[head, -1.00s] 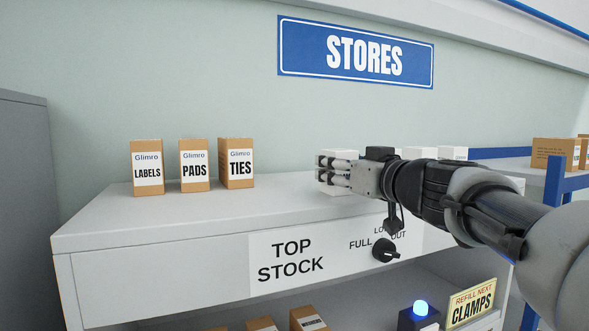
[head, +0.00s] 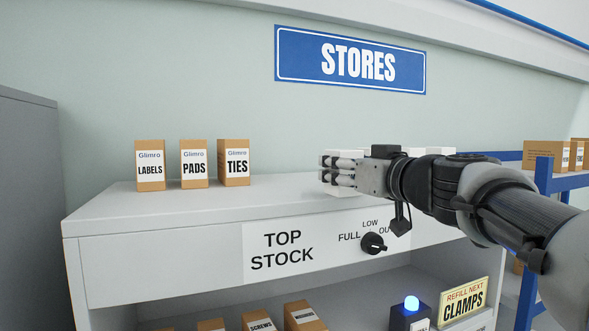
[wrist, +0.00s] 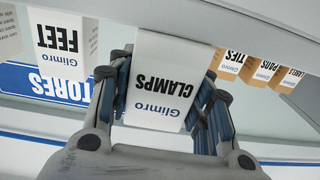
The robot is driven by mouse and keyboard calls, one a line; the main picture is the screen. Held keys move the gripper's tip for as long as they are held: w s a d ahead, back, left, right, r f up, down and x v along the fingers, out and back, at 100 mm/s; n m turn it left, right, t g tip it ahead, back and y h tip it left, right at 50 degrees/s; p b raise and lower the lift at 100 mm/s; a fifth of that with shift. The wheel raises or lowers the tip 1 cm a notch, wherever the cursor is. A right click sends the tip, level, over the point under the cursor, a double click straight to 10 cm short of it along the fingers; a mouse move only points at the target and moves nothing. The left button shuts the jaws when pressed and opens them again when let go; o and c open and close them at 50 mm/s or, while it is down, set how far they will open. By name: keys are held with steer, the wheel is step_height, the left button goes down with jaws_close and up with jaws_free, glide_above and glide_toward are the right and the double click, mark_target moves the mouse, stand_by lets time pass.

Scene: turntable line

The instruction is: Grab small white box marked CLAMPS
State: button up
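The small white box marked CLAMPS (wrist: 163,85) fills the middle of the wrist view, its lettering upside down there. My gripper (wrist: 165,88) has its fingers on both sides of the box and looks closed on it. In the head view my gripper (head: 347,172) reaches in from the right over the top shelf, and the white box (head: 347,154) shows behind and around its fingers. I cannot tell whether the box is clear of the shelf.
Brown boxes LABELS (head: 150,167), PADS (head: 194,167) and TIES (head: 234,166) stand left on the shelf unit (head: 130,207). A white FEET box (wrist: 60,40) is beside the held box. A CLAMPS refill sign (head: 464,303) and blue lamp (head: 411,303) are below. A blue-framed rack (head: 543,200) stands right.

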steer(key=o, duration=0.5)
steer(key=shift+c, duration=0.2)
steer(key=v, duration=0.7)
steer(key=shift+s, duration=0.25)
steer(key=shift+d, duration=0.1)
